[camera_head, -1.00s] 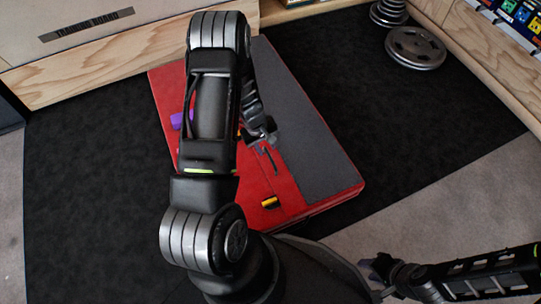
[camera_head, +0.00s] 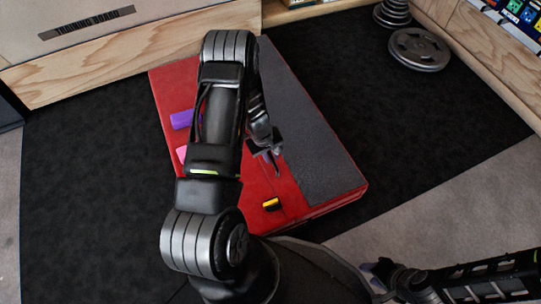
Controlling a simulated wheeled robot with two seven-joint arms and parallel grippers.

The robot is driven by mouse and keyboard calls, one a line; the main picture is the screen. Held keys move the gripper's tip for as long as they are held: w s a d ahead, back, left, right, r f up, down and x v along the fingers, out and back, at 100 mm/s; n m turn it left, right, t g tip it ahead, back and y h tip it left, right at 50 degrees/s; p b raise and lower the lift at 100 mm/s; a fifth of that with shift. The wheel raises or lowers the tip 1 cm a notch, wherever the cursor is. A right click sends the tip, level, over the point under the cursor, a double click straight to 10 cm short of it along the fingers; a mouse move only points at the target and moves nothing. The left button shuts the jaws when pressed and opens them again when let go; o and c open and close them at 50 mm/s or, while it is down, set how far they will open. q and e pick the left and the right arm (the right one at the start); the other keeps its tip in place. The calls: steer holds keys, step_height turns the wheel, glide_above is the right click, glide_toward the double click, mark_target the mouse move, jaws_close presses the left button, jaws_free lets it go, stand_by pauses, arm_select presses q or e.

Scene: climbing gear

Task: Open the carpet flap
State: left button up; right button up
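A red crash pad (camera_head: 252,172) lies on the black mat, with a dark grey carpet flap (camera_head: 305,140) lying flat over its right part. My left arm covers the pad's left-middle area. My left gripper (camera_head: 270,155) is over the pad, by the left edge of the grey carpet. Its fingers are small and dark, so I cannot tell whether they are open or touch the carpet. My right gripper (camera_head: 376,275) is at the bottom right, off the pad and partly cut up by dark shapes; its finger state is unclear.
Purple (camera_head: 181,119) and pink (camera_head: 182,153) pieces and a yellow-black piece (camera_head: 271,204) are on the red part of the pad. Weight plates (camera_head: 418,49) stand at the back right. A wooden board (camera_head: 140,45) borders the back. The black mat (camera_head: 90,150) has free room left of the pad.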

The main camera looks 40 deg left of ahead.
arm_select(q)
jaws_close()
stand_by(1.0)
